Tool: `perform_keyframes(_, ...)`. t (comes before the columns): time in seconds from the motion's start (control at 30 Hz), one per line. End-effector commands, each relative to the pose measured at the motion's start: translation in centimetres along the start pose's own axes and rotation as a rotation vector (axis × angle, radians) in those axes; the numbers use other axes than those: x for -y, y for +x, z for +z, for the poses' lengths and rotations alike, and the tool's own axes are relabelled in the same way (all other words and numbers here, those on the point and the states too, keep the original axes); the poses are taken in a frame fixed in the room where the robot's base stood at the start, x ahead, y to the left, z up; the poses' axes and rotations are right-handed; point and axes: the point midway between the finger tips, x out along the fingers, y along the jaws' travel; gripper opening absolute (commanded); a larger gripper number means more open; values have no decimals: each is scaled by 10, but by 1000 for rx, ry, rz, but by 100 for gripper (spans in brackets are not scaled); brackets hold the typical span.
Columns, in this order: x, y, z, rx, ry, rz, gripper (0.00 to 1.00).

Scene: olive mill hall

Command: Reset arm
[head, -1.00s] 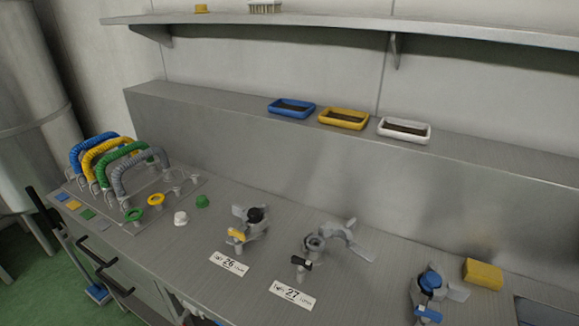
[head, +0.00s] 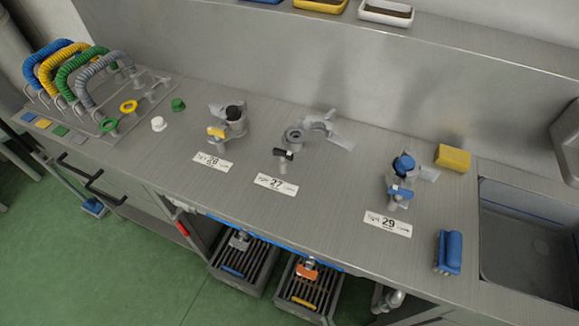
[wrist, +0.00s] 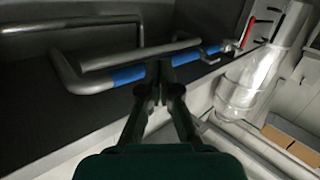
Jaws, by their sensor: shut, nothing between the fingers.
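My gripper (wrist: 160,82) is in the middle of the wrist view, dark green, with its fingertips together and nothing between them. Just beyond the fingertips is a grey metal pipe with blue bands (wrist: 128,75); I cannot tell whether they touch it. My arm and gripper do not show in the head view.
The steel bench (head: 330,215) carries several valve fittings, a yellow sponge (head: 453,157) and a blue brush (head: 449,252). A sink (head: 530,240) is at the right. Slatted trays (head: 243,264) stand below the bench.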

Motion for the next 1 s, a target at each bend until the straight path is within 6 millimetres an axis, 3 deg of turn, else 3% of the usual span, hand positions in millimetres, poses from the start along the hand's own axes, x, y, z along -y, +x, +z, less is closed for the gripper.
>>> perform_keyframes(0.03, -8, -18, -10, 16, 12, 27, 0)
perform_keyframes(0.2, -30, -67, -52, 63, 61, 107, 0)
perform_keyframes(0.5, -56, -134, -139, 134, 150, 247, 0)
perform_keyframes(0.73, -66, -156, -182, 162, 192, 308, 0)
perform_keyframes(1.0, -67, -158, -188, 166, 200, 317, 0)
